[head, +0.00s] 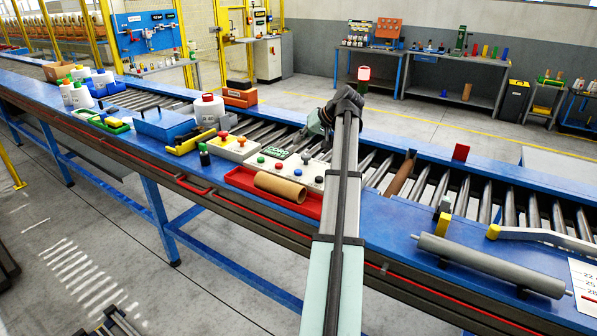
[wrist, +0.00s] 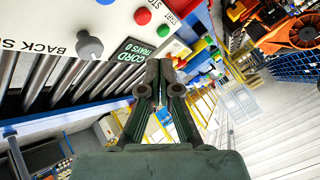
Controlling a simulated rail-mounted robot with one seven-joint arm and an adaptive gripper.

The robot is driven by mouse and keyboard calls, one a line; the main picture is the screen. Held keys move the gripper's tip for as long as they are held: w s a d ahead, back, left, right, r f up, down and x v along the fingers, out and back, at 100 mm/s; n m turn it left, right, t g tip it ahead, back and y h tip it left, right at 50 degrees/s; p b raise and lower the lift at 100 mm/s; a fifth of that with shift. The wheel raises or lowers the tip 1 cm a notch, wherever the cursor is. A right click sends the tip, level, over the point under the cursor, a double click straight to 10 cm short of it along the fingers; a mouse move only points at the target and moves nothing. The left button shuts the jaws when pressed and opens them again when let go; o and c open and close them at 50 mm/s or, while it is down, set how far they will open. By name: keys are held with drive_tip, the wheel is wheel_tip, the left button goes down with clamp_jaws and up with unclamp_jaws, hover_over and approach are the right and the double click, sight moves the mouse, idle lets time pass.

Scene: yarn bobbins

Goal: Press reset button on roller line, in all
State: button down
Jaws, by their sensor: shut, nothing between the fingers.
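A pale control panel (head: 318,180) sits on the roller line in the head view, with green, red and other buttons. In the wrist view this panel (wrist: 60,15) shows a red button (wrist: 142,17), a green button (wrist: 165,4), a grey knob (wrist: 90,46) and a dark display (wrist: 128,55) reading "CORD TRAYS 0". Labels "START", "BACK S" and part of "STO" are readable. No label reading reset is legible, so I cannot tell which button it is. My gripper (wrist: 159,80) is shut and empty, its tips overlapping the display's edge in view; contact cannot be told.
A red tray (head: 240,178) with a cardboard tube (head: 280,188) lies in front of the panel. A grey roller (head: 490,265) lies at the right. My arm crosses the line.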

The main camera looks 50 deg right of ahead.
sight(300, 171)
drive_tip(key=shift+f+b, duration=2)
drive_tip(key=shift+f, duration=2.4)
drive_tip(key=shift+f, duration=0.15)
drive_tip(key=shift+f, duration=0.3)
drive_tip(key=shift+f+b, duration=0.35)
drive_tip(key=shift+f, duration=0.15)
drive_tip(key=shift+r, duration=0.15)
drive_tip(key=shift+r+p, duration=0.45)
drive_tip(key=shift+r, duration=0.35)
drive_tip(key=shift+r+p, duration=1.2)
drive_tip(key=shift+r, duration=1.3)
